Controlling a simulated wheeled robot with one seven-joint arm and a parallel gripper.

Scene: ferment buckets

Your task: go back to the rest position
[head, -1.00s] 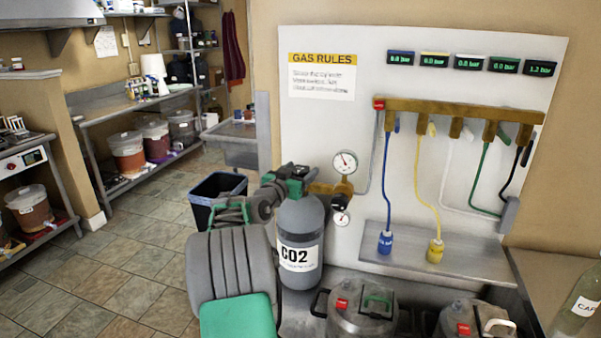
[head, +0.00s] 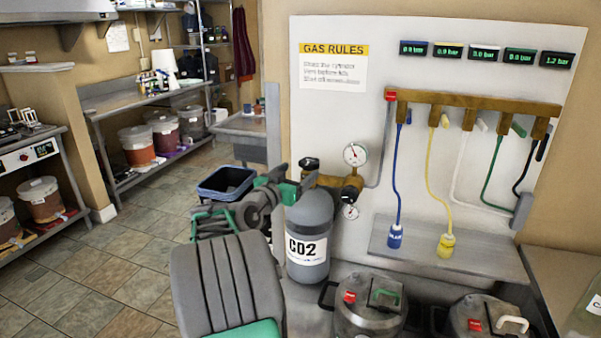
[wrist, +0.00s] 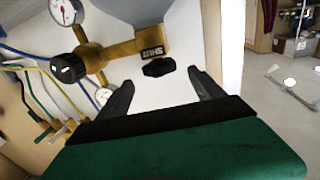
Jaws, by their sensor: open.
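My gripper (head: 290,192) is at the top left of the grey CO2 cylinder (head: 308,232) in the head view, partly hidden behind my own arm. In the wrist view my gripper (wrist: 160,82) has its two dark fingers spread apart with nothing between them. The black valve knob (wrist: 158,67) of the cylinder lies just beyond the gap between the fingertips; it also shows in the head view (head: 309,163). A brass regulator (head: 345,187) with two round gauges sits on the cylinder's right.
A gas panel (head: 335,130) with a brass manifold, coloured hoses and small displays stands behind. Two metal kegs (head: 368,308) stand at the front right. Shelves with buckets (head: 137,147) stand farther back.

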